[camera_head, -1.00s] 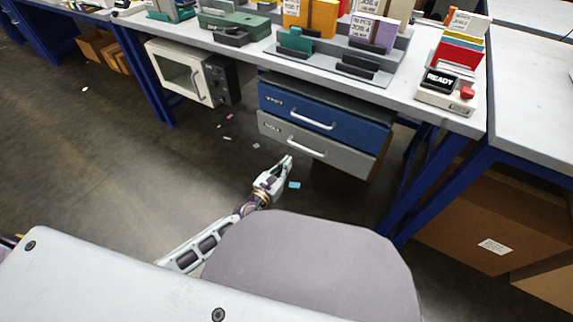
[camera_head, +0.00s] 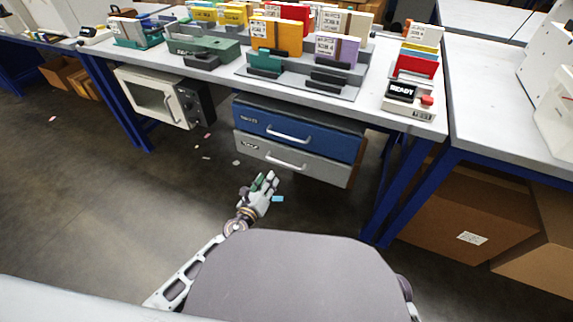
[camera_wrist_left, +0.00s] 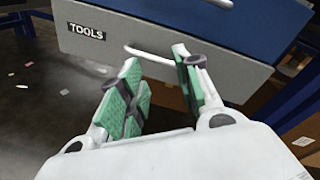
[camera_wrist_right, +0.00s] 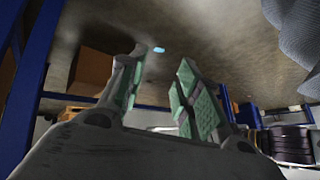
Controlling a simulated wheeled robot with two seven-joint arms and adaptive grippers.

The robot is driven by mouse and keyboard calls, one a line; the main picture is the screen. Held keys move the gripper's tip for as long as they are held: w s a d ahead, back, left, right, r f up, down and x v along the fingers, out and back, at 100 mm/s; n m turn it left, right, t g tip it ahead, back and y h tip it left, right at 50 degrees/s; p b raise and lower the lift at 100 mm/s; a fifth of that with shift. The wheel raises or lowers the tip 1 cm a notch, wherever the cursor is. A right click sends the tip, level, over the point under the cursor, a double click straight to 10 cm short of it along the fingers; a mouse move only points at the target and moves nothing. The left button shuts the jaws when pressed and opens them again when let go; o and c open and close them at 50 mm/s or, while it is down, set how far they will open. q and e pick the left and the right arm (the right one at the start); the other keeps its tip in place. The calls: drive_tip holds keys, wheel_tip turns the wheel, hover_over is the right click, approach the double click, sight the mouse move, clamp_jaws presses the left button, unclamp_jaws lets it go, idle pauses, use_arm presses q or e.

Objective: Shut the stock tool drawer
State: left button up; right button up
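The grey drawer (camera_head: 303,163) is the lower of two under the bench and has a white bar handle (camera_head: 287,163). In the left wrist view its front (camera_wrist_left: 90,17) carries a "TOOLS" label. I cannot tell how far it stands out. My left gripper (camera_head: 265,180) is open and empty, in front of and below this drawer. In the left wrist view the handle (camera_wrist_left: 150,54) shows beyond and between its fingertips (camera_wrist_left: 155,58); I see no grip on it. My right gripper (camera_wrist_right: 163,58) is open and empty in its wrist view, pointing at floor, and hidden in the head view.
A blue drawer (camera_head: 300,132) sits directly above the grey one. A white-doored cabinet (camera_head: 150,97) hangs to the left. A blue bench leg (camera_head: 400,195) and cardboard boxes (camera_head: 460,215) stand to the right. The floor before the drawers is clear except small scraps.

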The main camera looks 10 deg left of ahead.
use_arm(q)
drive_tip(key=shift+s+d+f+n+g+h, duration=0.15)
drive_tip(key=shift+d+f+n+g, duration=0.1)
drive_tip(key=shift+n, duration=1.5)
drive_tip(key=shift+d+f+n+g+h, duration=0.15)
drive_tip(key=shift+d+n+g, duration=0.15)
drive_tip(key=shift+n, duration=1.5)
drive_tip(key=shift+s+d+f+n+g+h, duration=0.1)
drive_tip(key=shift+d+f+n+g, duration=0.15)
drive_tip(key=shift+n, duration=1.5)
use_arm(e)
drive_tip(key=shift+s+d+f+g, duration=0.1)
drive_tip(key=shift+s+d+g, duration=0.15)
drive_tip(key=shift+s+g, duration=0.4)
drive_tip(key=shift+s, duration=0.15)
use_arm(q)
drive_tip(key=shift+w, duration=0.25)
use_arm(e)
drive_tip(key=shift+f, duration=0.1)
